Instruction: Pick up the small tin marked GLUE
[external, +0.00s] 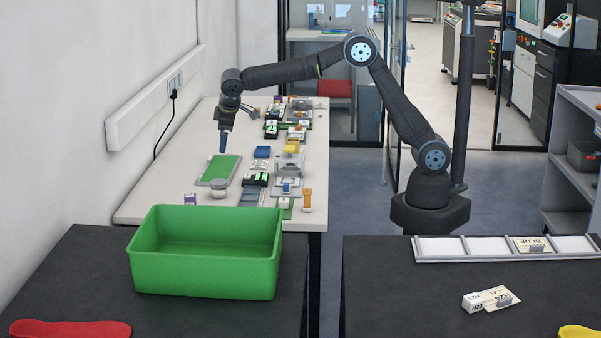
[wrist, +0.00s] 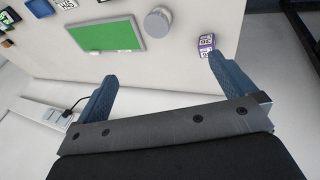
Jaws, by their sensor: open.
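A small round grey tin (external: 218,188) stands on the white bench at the near end of a green board; I cannot read GLUE on it. It also shows at the top of the wrist view (wrist: 158,20), beside the board. My gripper (external: 223,148) points down above the far part of the board, behind the tin in the external view. In the wrist view my gripper (wrist: 162,67) has its two blue fingers wide apart with nothing between them. The tin lies beyond the fingertips, apart from them.
A purple-labelled box (wrist: 206,44) stands near the tin. The green board (wrist: 108,36) lies flat on the white bench (external: 148,199). Several small parts crowd the bench's right side. A green bin (external: 205,277) stands on the dark table in front. The wall is close at left.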

